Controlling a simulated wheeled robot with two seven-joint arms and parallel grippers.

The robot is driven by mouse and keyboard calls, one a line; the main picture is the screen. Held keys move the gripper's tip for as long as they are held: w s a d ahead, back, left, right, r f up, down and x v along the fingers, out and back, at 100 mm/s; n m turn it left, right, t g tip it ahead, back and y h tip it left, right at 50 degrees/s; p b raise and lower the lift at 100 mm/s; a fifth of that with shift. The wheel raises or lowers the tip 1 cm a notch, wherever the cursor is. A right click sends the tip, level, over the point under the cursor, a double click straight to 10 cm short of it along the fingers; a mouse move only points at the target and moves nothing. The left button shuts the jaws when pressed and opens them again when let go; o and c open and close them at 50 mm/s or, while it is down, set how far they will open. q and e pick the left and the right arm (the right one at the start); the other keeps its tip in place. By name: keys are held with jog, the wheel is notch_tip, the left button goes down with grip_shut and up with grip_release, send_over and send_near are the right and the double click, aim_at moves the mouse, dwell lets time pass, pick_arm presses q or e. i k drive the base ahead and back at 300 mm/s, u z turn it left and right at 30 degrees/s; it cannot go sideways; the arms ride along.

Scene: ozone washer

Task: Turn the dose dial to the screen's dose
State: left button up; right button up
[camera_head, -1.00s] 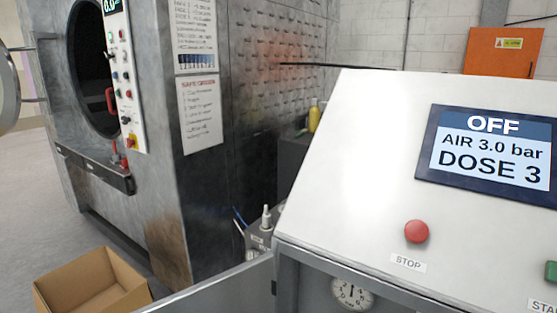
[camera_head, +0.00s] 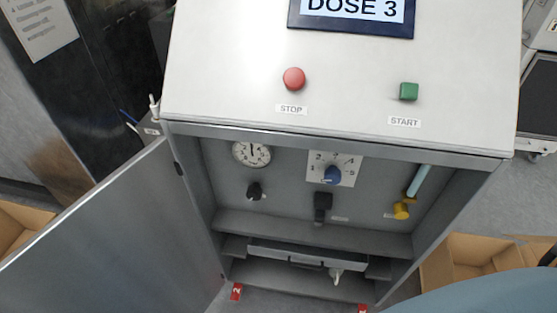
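The dose dial (camera_head: 332,174) is a blue knob on a white numbered plate (camera_head: 347,165) inside the open cabinet below the sloped panel. The numbers run in an arc around the knob. The knob is too small to tell which number it points at. The screen (camera_head: 350,12) at the top edge reads DOSE 3; its upper part is cut off. Neither gripper is in view.
The cabinet door (camera_head: 110,235) stands open to the left. Inside are a gauge (camera_head: 252,153), a black knob (camera_head: 255,191), a black fitting (camera_head: 322,207) and a yellow-handled valve (camera_head: 402,209). A red STOP button (camera_head: 293,78) and a green START button (camera_head: 408,91) sit above. Cardboard boxes (camera_head: 462,262) stand at right.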

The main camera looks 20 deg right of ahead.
aim_at(332, 175)
jog(key=u, duration=0.75)
jog(key=k, duration=0.9)
jog(key=u, duration=0.5)
jog(key=k, duration=1.2)
jog(key=z, duration=1.1)
jog(key=k, duration=0.4)
jog(key=z, duration=0.3)
